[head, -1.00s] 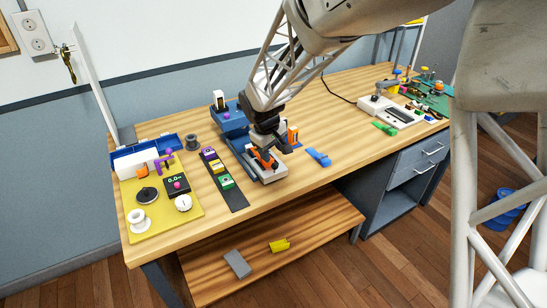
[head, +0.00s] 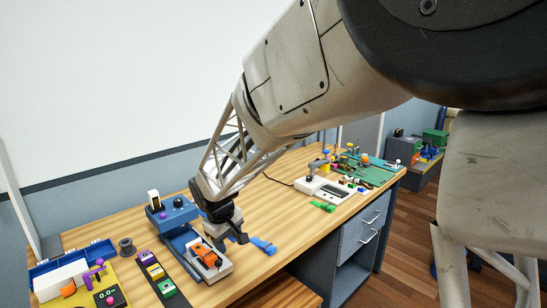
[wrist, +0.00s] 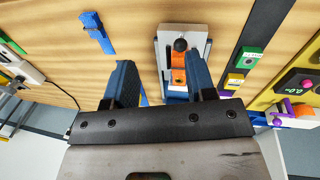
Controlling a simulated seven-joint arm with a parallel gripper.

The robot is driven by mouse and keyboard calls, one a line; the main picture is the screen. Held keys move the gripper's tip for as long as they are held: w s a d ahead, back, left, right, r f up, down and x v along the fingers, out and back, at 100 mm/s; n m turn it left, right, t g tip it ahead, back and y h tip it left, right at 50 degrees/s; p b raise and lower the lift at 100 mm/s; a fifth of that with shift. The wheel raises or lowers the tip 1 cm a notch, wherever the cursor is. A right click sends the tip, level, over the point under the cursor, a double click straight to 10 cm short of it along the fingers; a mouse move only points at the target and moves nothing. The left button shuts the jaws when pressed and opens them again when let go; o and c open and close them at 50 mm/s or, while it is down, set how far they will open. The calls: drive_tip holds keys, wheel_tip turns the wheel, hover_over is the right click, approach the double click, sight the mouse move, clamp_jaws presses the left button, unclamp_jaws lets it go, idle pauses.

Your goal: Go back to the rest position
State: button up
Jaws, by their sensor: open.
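My gripper (wrist: 162,85) is open and empty in the wrist view, its two blue fingers spread apart. In the head view my gripper (head: 232,238) hangs above the workbench (head: 285,190), over the blue machine. The blue machine (head: 177,212) has a grey base plate (head: 213,268) with an orange piece (head: 207,254) on it. In the wrist view the orange piece (wrist: 178,76) lies beyond the fingers, apart from them. A blue strap-like piece (head: 263,246) lies on the bench to the right of the gripper.
A dark strip with coloured blocks (head: 153,270) and a yellow mat (head: 125,293) lie at left. A white device (head: 325,188), a green piece (head: 322,206) and a green board (head: 365,168) are further right. Bare bench lies between the blue piece and the white device.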

drive_tip(key=s+d+r+m, duration=0.3)
drive_tip(key=s+d+r, duration=0.25)
drive_tip(key=d, duration=0.45)
drive_tip(key=s+d+r+m, duration=0.2)
drive_tip(key=s+d+r, duration=0.3)
drive_tip(key=d, duration=0.6)
drive_tip(key=s+d+m, duration=0.2)
drive_tip(key=s+d, duration=0.4)
drive_tip(key=s, duration=0.4)
drive_tip(key=s+d+m+y, duration=0.1)
drive_tip(key=s+d+m, duration=0.2)
drive_tip(key=s, duration=0.7)
drive_tip(key=shift+d+f+t, duration=0.3)
drive_tip(key=shift+d+t, duration=0.1)
drive_tip(key=shift+d, duration=1)
